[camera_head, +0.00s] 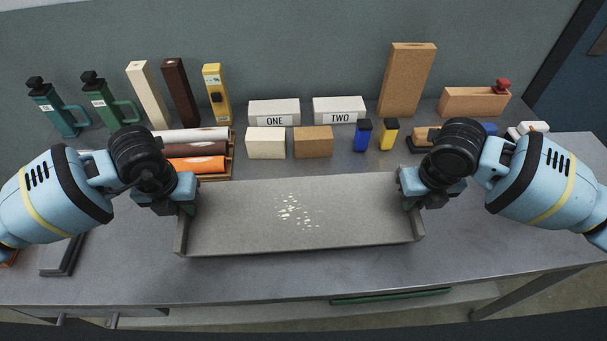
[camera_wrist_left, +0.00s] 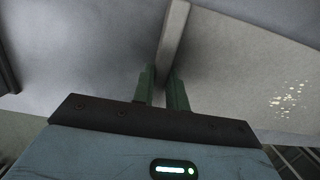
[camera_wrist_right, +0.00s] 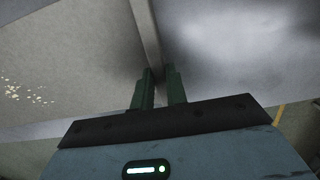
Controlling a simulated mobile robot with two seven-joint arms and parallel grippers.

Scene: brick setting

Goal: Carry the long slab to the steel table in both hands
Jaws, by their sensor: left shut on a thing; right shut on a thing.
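The long slab (camera_head: 240,215) is a grey, shallow, tray-like piece with raised ends and pale speckles in its middle. It lies level across the front middle of the view, over the steel table (camera_head: 110,270); I cannot tell whether it touches the top. My left gripper (camera_head: 187,203) is shut on its left raised end, and my right gripper (camera_head: 408,198) is shut on its right raised end. In the left wrist view the green fingers (camera_wrist_left: 163,88) straddle the end wall (camera_wrist_left: 173,45). The right wrist view shows the same grip (camera_wrist_right: 160,88) on the other end.
Behind the slab stand white blocks marked ONE (camera_head: 274,112) and TWO (camera_head: 339,110), a cream block (camera_head: 265,143), a brown block (camera_head: 313,142) and a tall cork-coloured block (camera_head: 406,80). Coloured rolls (camera_head: 195,164) lie close behind my left gripper.

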